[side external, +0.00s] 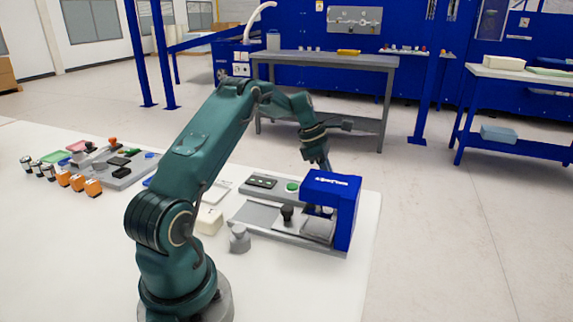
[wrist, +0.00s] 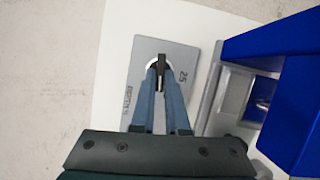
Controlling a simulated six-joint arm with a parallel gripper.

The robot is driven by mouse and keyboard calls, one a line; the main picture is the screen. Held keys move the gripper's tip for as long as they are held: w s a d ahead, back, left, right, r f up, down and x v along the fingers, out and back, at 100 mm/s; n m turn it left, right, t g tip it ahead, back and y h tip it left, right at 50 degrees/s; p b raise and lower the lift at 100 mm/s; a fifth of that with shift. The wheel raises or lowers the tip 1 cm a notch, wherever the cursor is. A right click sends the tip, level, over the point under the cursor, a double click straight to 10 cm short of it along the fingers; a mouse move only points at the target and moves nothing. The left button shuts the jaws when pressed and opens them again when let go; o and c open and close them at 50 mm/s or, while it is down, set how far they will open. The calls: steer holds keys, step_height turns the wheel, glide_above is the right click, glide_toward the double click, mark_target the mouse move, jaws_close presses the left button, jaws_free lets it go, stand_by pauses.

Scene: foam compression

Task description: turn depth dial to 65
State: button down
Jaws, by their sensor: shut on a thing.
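The depth dial (wrist: 160,62) shows in the wrist view as a dark narrow knob on a pale round base, set in a grey plate (wrist: 184,52). The plate carries the mark "25" on the right and small lettering, apparently "DEPTH", on the left. My gripper (wrist: 160,73) is shut on the knob, one finger on each side. I cannot read a 65 mark or a clear pointer. In the side view my gripper (side external: 322,164) reaches down behind the blue press (side external: 345,205), which hides the dial.
The blue press frame stands close on the right in the wrist view (wrist: 300,95). A control box with a green button (side external: 292,187), a black knob (side external: 287,213) and a grey weight (side external: 239,238) are nearby. Orange blocks (side external: 78,183) and a grey tray (side external: 122,175) lie far left.

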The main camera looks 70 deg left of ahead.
steer(key=shift+w+a+m+g+h, duration=0.15)
steer(key=shift+m+g+h, duration=0.2)
steer(key=shift+m, duration=1.15)
steer(key=c, duration=0.9)
jaws_free()
steer(key=shift+v, duration=1.85)
steer(key=shift+a+r, duration=0.2)
steer(key=shift+r, duration=0.4)
